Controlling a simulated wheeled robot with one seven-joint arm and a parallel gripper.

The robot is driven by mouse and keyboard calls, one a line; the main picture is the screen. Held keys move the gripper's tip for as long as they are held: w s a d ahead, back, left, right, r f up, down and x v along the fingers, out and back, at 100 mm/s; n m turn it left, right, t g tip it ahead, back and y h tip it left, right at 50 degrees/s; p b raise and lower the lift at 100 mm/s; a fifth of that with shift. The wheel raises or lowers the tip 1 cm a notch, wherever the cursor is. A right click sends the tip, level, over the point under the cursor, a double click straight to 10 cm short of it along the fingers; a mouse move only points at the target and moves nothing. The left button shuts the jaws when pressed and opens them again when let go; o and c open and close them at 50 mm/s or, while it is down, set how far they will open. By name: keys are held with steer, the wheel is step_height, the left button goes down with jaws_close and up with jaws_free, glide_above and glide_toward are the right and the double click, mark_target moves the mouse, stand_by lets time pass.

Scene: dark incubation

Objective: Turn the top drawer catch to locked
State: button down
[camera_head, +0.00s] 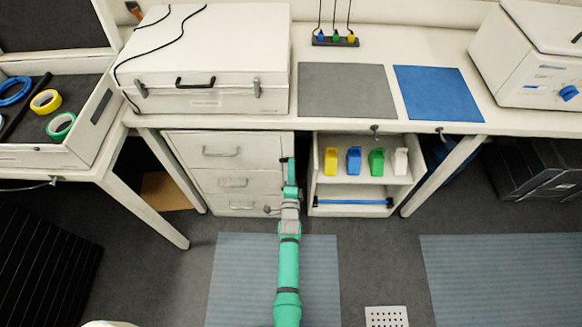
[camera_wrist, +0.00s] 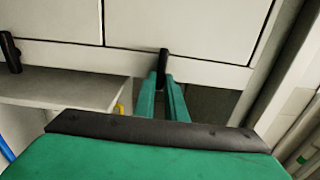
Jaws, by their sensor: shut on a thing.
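The white drawer unit (camera_head: 181,165) stands under the bench, with its drawers closed. The top drawer (camera_head: 255,147) has a grey bar handle (camera_head: 221,152). My green gripper (camera_head: 290,162) is at the right edge of the drawer fronts, near top drawer height. In the wrist view my gripper (camera_wrist: 166,88) is shut on a small black catch (camera_wrist: 163,60), whose end sticks out between the two green fingers. The head view does not show the catch clearly, so I cannot read its setting there.
An open shelf (camera_head: 360,190) with yellow, blue, green and white bins stands right of the drawers. A bench leg (camera_head: 172,160) is close on the left. Above are a white case (camera_head: 210,70), a grey mat (camera_head: 345,90) and a blue mat (camera_head: 437,92).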

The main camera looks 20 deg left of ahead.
steer(key=shift+f, duration=0.1)
steer(key=c, duration=1.8)
jaws_free()
steer(key=shift+s, duration=0.15)
steer(key=v, duration=1)
steer(key=shift+s, duration=0.25)
steer(key=shift+w+d, duration=0.1)
